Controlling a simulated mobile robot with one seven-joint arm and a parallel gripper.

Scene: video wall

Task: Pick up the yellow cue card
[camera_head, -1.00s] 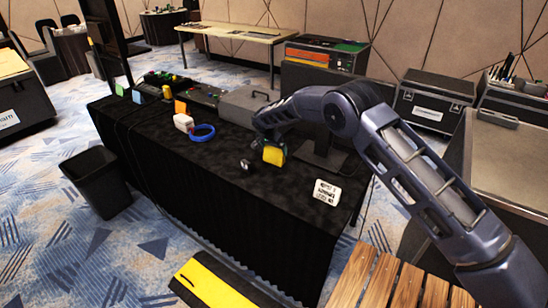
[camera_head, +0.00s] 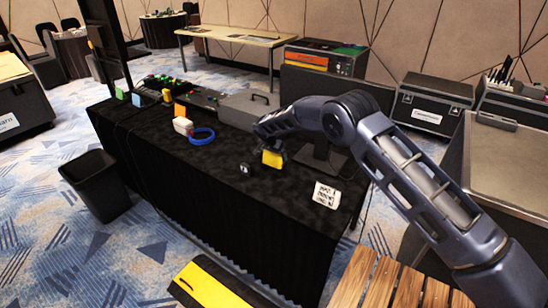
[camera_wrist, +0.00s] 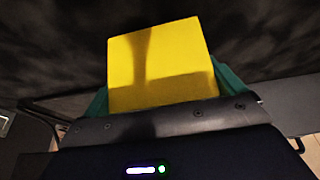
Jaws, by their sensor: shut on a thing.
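The yellow cue card (camera_head: 272,159) is at my gripper's end, above the right part of the black-draped table (camera_head: 230,190). In the wrist view the yellow cue card (camera_wrist: 160,60) fills the space between the green fingers of my gripper (camera_wrist: 165,95). My gripper (camera_head: 275,150) is shut on the card. The black cloth lies behind the card in the wrist view. I cannot tell how far the card is from the cloth.
A small dark object (camera_head: 245,169) and a white lettered block (camera_head: 327,195) are near the gripper. A blue ring (camera_head: 201,136), a white-and-red item (camera_head: 183,125), an orange card (camera_head: 180,109) and a grey case (camera_head: 249,107) stand farther left and back.

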